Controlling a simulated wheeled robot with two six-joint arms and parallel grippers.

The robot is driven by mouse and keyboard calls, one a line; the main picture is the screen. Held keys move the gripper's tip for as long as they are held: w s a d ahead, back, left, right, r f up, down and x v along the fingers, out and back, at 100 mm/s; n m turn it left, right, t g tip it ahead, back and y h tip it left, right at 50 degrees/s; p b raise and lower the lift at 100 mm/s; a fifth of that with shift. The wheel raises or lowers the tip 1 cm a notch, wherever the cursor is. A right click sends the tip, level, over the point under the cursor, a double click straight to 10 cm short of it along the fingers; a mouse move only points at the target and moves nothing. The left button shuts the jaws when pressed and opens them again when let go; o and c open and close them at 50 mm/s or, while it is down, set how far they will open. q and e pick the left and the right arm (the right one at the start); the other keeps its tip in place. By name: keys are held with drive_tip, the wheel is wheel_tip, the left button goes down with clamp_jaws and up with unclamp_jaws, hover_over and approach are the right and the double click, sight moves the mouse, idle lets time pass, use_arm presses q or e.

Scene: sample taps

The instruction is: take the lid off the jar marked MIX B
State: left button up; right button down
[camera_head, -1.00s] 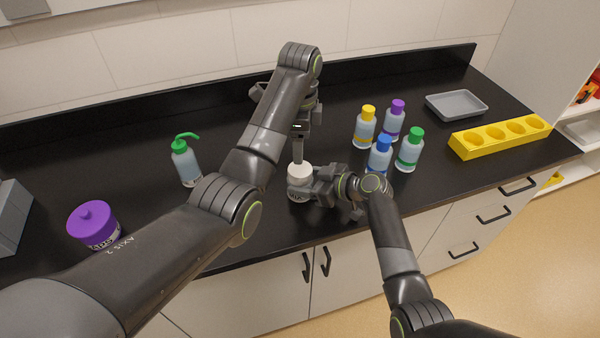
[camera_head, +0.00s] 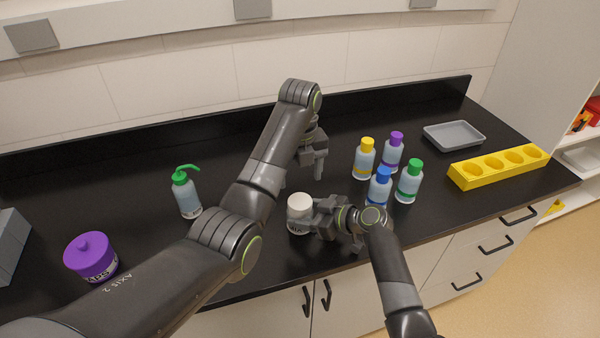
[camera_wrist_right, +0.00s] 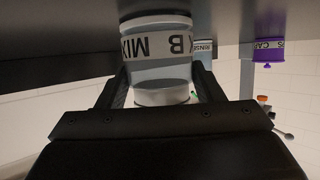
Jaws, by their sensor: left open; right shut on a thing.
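The jar marked MIX B (camera_head: 298,228) stands near the counter's front edge with its white lid (camera_head: 300,202) on top. In the right wrist view the picture is upside down, with the MIX B label (camera_wrist_right: 155,46) above the white lid (camera_wrist_right: 162,97). My right gripper (camera_head: 315,214) is shut on the jar from the right, its fingers on either side of it. My left gripper (camera_head: 302,178) is open and empty, above and behind the lid, apart from it. My left arm partly hides its near finger.
A green-topped wash bottle (camera_head: 186,194) and a purple-lidded jar (camera_head: 92,257) stand at left. Several capped bottles (camera_head: 380,188) stand close on the right. A yellow rack (camera_head: 498,167) and a grey tray (camera_head: 454,136) are at far right.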

sight(300, 201)
use_arm(q)
drive_tip(key=shift+f, duration=4)
